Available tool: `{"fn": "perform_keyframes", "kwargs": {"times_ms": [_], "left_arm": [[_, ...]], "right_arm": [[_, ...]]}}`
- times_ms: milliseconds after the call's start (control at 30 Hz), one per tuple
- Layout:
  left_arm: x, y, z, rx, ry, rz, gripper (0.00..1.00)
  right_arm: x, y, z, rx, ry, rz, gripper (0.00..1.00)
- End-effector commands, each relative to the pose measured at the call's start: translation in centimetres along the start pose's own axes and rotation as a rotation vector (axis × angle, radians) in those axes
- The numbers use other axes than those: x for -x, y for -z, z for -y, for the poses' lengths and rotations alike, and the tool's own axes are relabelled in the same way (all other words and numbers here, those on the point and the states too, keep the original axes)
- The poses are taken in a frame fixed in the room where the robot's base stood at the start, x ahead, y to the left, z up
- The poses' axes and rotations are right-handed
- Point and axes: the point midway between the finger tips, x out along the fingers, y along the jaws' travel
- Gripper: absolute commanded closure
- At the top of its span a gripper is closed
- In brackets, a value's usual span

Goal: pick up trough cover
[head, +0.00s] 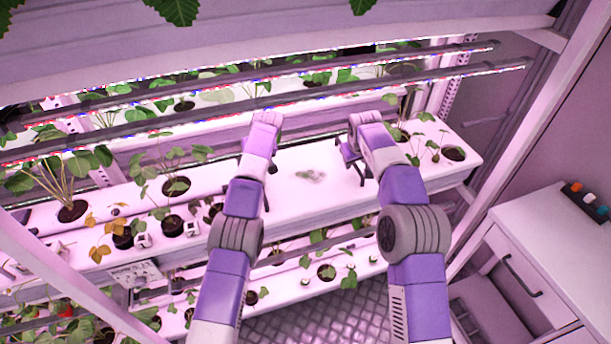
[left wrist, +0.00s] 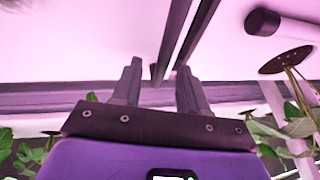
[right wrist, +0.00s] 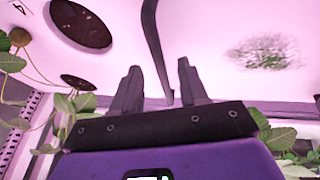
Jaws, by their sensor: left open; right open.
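The trough cover (head: 300,200) is a flat, pale panel on top of the middle-shelf trough, with a green smudge (head: 310,176) on it. My left gripper (head: 268,163) is low at the cover's left part, and my right gripper (head: 350,162) is low at its right part. In the left wrist view the open fingers (left wrist: 158,75) have dark bars (left wrist: 182,45) near and between them. In the right wrist view the open fingers (right wrist: 158,78) have a thin dark handle-like bar (right wrist: 153,45) between them. Contact with either bar cannot be told.
Strawberry plants stand in the trough to the left (head: 175,186) and right (head: 437,148) of the cover. Light bars (head: 300,85) run above and behind. A lower trough with plants (head: 325,272) is below. A white drawer cabinet (head: 545,240) stands at the right.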

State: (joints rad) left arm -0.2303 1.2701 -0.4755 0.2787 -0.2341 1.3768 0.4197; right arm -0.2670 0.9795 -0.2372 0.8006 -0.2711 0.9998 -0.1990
Motion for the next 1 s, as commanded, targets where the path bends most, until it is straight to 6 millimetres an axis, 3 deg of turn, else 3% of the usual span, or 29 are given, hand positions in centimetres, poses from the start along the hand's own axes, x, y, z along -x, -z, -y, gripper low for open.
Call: {"fn": "perform_keyframes", "kwargs": {"times_ms": [167, 467, 767, 1000], "left_arm": [[-0.51, 0.00, 0.01, 0.000, -0.001, -0.001, 0.57], [-0.59, 0.00, 0.02, 0.000, 0.000, 0.000, 0.57], [-0.57, 0.00, 0.02, 0.000, 0.000, 0.000, 1.00], [-0.56, 0.00, 0.03, 0.000, 0.000, -0.001, 1.00]], "right_arm": [[-1.25, -0.02, 0.02, 0.000, 0.001, 0.000, 0.57], [-1.39, -0.01, 0.00, -0.001, 0.000, 0.000, 0.57], [-1.37, -0.01, 0.00, 0.000, 0.000, 0.000, 0.99], [-1.36, -0.01, -0.01, 0.000, 0.000, -0.001, 1.00]]}}
